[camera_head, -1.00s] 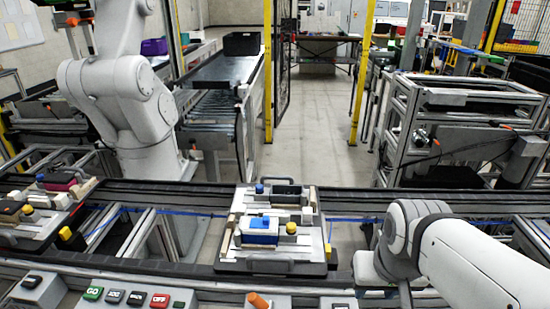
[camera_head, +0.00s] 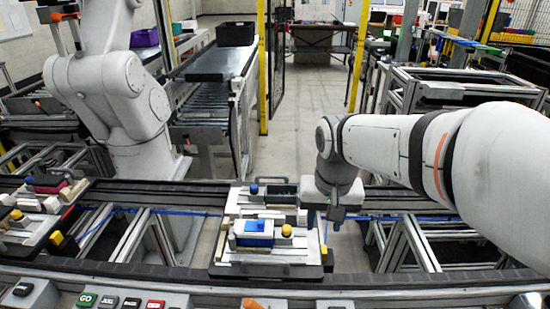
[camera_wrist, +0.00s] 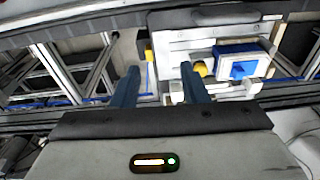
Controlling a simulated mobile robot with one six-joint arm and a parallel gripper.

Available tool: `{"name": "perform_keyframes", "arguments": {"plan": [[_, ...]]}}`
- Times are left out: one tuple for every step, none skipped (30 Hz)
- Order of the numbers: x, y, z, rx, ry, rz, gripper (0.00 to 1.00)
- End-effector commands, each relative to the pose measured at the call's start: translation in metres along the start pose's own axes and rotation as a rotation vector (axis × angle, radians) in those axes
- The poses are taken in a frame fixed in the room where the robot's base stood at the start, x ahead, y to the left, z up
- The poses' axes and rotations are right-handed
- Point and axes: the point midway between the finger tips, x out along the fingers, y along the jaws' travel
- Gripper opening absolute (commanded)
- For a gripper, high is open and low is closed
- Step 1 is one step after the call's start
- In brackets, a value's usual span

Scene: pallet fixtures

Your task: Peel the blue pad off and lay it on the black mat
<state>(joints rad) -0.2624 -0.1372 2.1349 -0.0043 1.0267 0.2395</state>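A blue pad (camera_head: 256,225) lies on top of a white and blue block (camera_head: 253,240), which sits on the pallet fixture (camera_head: 222,270). In the wrist view the pad (camera_wrist: 243,69) shows on its block, right of my fingers. My gripper (camera_head: 325,218) points down at the pallet's right edge, apart from the pad. In the wrist view my two blue fingers (camera_wrist: 159,85) are spread with nothing between them. I cannot pick out the black mat for certain; a dark recessed part (camera_head: 283,194) is at the pallet's back.
A yellow knob (camera_head: 287,231) stands right of the block and a blue knob (camera_head: 254,189) behind it. Another loaded pallet (camera_head: 30,220) is at left. A button panel (camera_head: 120,303) lines the front.

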Motion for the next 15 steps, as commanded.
{"name": "perform_keyframes", "arguments": {"plan": [[-0.003,-0.023,-0.018,-0.015,-0.024,0.0,0.4],[-0.003,-0.035,-0.026,-0.017,-0.036,0.001,0.4],[-0.003,-0.052,-0.037,-0.02,-0.049,0.002,0.4],[-0.002,-0.064,-0.043,-0.022,-0.06,0.004,0.4],[-0.001,-0.075,-0.049,-0.024,-0.068,0.006,0.4],[0.0,-0.089,-0.056,-0.026,-0.08,0.009,0.4],[0.002,-0.098,-0.06,-0.027,-0.087,0.011,0.4],[0.003,-0.107,-0.063,-0.028,-0.093,0.013,0.4],[0.005,-0.117,-0.067,-0.028,-0.1,0.016,0.4],[0.005,-0.123,-0.069,-0.03,-0.104,0.017,0.4],[0.006,-0.128,-0.071,-0.03,-0.108,0.019,0.4],[0.008,-0.133,-0.072,-0.029,-0.111,0.02,0.4],[0.009,-0.136,-0.073,-0.029,-0.113,0.021,0.4],[0.01,-0.139,-0.074,-0.03,-0.115,0.022,0.4],[0.013,-0.14,-0.074,-0.03,-0.117,0.023,0.4]]}}
